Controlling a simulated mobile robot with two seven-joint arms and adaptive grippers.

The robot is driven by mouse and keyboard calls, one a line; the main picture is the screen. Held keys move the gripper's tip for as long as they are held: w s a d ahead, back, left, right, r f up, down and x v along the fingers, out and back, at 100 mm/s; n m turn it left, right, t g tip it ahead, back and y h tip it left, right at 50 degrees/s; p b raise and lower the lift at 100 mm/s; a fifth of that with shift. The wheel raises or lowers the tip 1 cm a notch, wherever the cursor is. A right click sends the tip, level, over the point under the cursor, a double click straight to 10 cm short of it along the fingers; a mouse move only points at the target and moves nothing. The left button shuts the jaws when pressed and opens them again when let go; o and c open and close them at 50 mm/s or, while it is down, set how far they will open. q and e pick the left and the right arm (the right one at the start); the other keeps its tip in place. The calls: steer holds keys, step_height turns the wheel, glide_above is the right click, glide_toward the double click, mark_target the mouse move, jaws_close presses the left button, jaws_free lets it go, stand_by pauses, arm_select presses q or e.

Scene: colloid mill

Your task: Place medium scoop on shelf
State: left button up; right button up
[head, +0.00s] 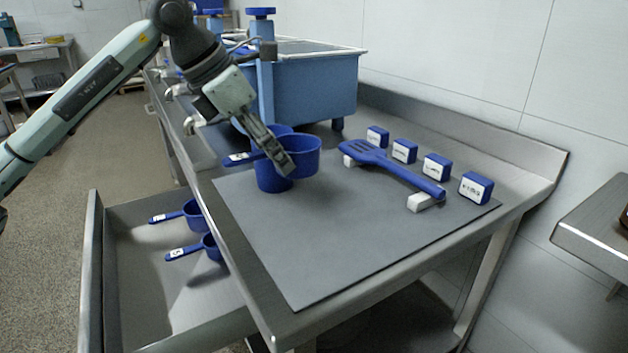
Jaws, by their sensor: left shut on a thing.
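My left gripper (283,160) reaches down over the metal table and is shut on a blue scoop (304,157). The scoop's labelled handle (238,159) points left, and its cup is right of the fingers. Another blue cup shape (272,181) shows just below and behind the fingers; overlap hides how the two meet. Two smaller blue scoops, one farther back (193,217) and one nearer (211,247), lie on a low grey metal shelf with raised edges (95,240) at left, handles pointing left. I cannot tell which scoop is the medium one. My right gripper is out of view.
A grey mat (330,250) covers the tabletop, its near part clear. A blue slotted spatula (390,165) rests on white blocks at right. Several blue blocks with white labels (437,167) stand behind it. A blue tank (310,90) stands at the back.

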mark_target(306, 169)
arm_select(q)
steer(key=d+f, duration=0.1)
steer(key=w+d+f, duration=0.1)
steer(key=d, duration=0.1)
steer(key=w+d+f, duration=0.1)
steer(key=shift+w+d, duration=0.15)
steer(key=shift+d, duration=0.1)
steer(key=shift+w+d+f, duration=0.15)
steer(key=shift+d, duration=0.15)
steer(key=shift+f+p, duration=0.2)
steer(key=shift+p, duration=0.1)
steer(key=shift+f, duration=0.4)
step_height(306, 169, down, 2)
steer(key=shift+f, duration=0.2)
steer(key=shift+w+f, duration=0.1)
steer(key=shift+f, duration=0.2)
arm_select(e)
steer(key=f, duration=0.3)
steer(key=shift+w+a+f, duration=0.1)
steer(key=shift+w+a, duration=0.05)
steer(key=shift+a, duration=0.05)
arm_select(q)
steer(key=shift+f, duration=0.15)
